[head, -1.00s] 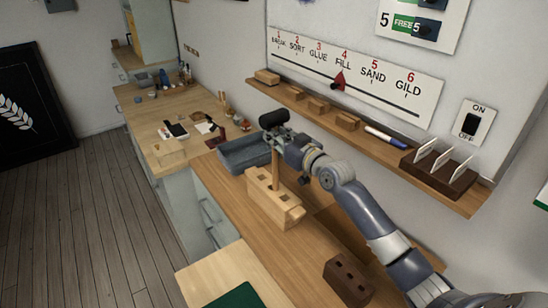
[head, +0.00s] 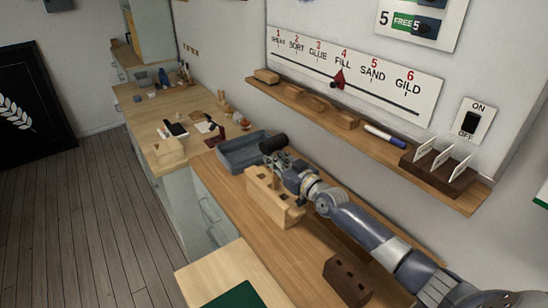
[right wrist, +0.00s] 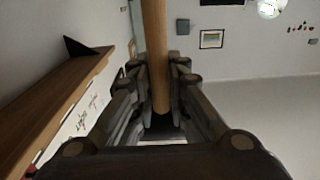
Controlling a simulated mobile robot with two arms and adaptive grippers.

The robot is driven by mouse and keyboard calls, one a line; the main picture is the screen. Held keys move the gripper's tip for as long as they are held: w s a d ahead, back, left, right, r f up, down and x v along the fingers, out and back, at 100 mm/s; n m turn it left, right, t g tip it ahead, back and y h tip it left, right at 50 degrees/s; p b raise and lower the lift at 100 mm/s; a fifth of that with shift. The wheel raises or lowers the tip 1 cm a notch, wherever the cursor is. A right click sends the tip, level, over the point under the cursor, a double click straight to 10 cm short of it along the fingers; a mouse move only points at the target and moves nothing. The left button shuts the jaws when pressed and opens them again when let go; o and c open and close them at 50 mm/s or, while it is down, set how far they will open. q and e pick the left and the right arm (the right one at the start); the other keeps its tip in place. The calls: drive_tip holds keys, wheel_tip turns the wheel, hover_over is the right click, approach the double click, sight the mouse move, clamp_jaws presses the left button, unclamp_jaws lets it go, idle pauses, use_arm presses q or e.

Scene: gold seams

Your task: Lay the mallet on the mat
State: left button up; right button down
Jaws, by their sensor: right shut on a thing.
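The mallet (head: 273,144) has a black head and a wooden handle. My right gripper (head: 283,165) is shut on the handle, with the head at the top. The handle (right wrist: 155,50) shows between the fingers in the right wrist view. In the head view, the lower handle is hidden at the pale wooden block with slots (head: 262,200); I cannot tell whether it is inside a slot or behind the block. A dark green mat (head: 238,297) lies partly in view at the bottom edge, on a pale wooden top. My left gripper is not in view.
A grey-blue tray (head: 240,152) stands just behind the block. A dark brown block with holes (head: 348,281) stands near my right forearm. A wall shelf (head: 335,118) with small blocks and a pen runs above. The bench between block and mat is mostly clear.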

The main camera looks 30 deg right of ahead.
drive_tip(key=c, duration=2)
unclamp_jaws()
drive_tip(key=shift+f, duration=0.2)
drive_tip(key=o, duration=0.4)
drive_tip(key=shift+o, duration=0.2)
drive_tip(key=s+d+b, duration=0.2)
drive_tip(key=s, duration=0.8)
drive_tip(key=shift+s+d, duration=0.2)
drive_tip(key=shift+s, duration=0.1)
